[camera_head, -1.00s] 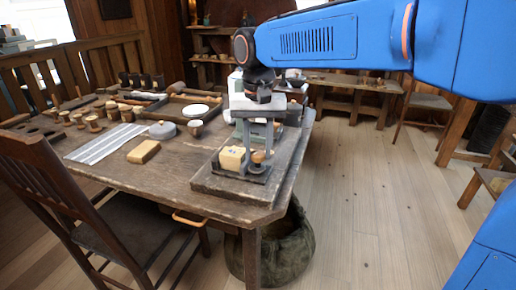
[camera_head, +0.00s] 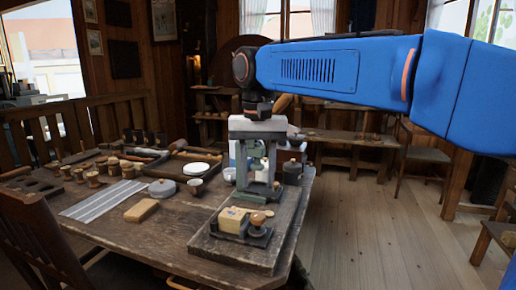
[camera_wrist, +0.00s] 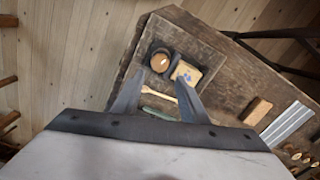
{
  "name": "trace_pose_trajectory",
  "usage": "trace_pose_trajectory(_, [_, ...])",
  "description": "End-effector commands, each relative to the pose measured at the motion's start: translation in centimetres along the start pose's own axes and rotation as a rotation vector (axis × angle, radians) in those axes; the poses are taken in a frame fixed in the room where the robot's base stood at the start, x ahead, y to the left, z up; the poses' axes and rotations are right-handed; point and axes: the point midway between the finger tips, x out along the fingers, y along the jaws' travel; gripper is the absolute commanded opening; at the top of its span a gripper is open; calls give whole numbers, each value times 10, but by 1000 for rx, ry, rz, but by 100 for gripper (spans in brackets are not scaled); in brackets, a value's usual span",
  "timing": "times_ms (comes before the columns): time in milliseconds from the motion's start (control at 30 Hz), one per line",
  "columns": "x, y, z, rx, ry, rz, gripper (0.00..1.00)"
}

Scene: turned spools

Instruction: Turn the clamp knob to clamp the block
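The clamp knob (camera_head: 257,219), a round wooden-topped knob, stands on a dark clamp base (camera_head: 258,237) at the front of a raised board. The pale yellow block (camera_head: 232,219) sits beside it on the left. I cannot tell how tightly the clamp bears on it. In the wrist view the knob (camera_wrist: 160,62) and the block (camera_wrist: 187,73) lie just past my fingertips. My gripper (camera_head: 257,187) points down, above and apart from the knob in the head view. Its two fingers are spread with nothing between them, as the wrist view also shows (camera_wrist: 160,84).
The wooden board (camera_head: 220,250) rests on the worn table's right end. A green metal device (camera_head: 258,160) stands behind my fingers. A tan block (camera_head: 142,210), striped strips (camera_head: 104,200), a grey round tin (camera_head: 162,188) and several spools lie left. Open floor is at right.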

Motion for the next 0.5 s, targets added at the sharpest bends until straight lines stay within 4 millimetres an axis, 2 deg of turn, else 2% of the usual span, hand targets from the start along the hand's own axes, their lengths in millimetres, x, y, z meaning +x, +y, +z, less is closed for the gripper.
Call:
trace_pose_trajectory(33, [-11, -1, -1, 0, 3, -2, 40])
trace_pose_trajectory(200, [-42, 0, -1, 0, 2, -2, 40])
trace_pose_trajectory(333, [-60, 0, 0, 0, 2, -1, 40])
trace_pose_trajectory(500, [-72, 0, 0, 0, 1, -1, 40])
